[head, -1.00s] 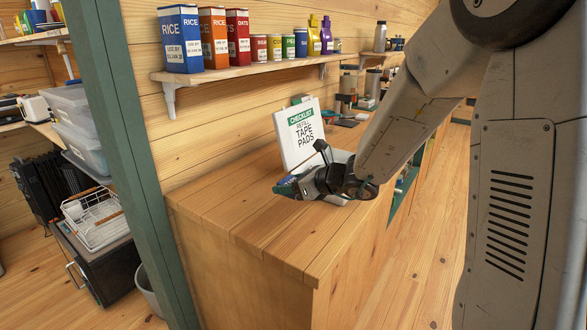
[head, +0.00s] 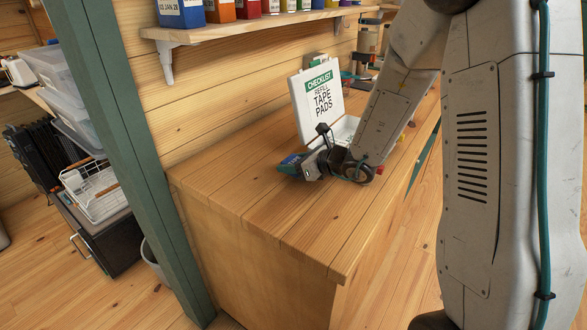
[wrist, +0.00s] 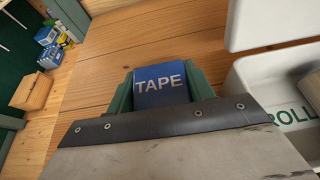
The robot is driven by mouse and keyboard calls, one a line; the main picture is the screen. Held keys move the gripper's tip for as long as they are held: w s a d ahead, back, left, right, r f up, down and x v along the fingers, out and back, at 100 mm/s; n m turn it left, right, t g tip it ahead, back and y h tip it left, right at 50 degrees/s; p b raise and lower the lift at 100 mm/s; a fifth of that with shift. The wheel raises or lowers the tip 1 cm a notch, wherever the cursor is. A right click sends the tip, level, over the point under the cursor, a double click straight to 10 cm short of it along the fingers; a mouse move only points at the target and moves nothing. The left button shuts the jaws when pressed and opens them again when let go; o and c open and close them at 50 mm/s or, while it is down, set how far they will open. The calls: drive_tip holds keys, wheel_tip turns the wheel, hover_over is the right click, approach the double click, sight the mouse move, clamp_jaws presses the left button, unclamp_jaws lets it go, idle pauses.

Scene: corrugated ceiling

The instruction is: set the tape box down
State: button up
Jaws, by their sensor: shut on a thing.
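The tape box is blue with white "TAPE" lettering. In the wrist view the tape box (wrist: 160,84) sits between the green fingers of my gripper (wrist: 162,88), which is shut on it. In the head view my gripper (head: 297,164) is low over the wooden counter (head: 240,205), and the blue tape box (head: 288,161) shows at its tip. I cannot tell whether the box touches the counter top.
An open white case (head: 303,108) with a "CHECKLIST REFILL TAPE PADS" lid stands behind my gripper; its tray (wrist: 262,95) shows at right in the wrist view. The counter's near left part is clear.

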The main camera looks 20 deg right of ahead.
drive_tip(key=shift+f, duration=1.1)
drive_tip(key=shift+f, duration=0.1)
drive_tip(key=o, duration=1)
drive_tip(key=shift+c, duration=0.2)
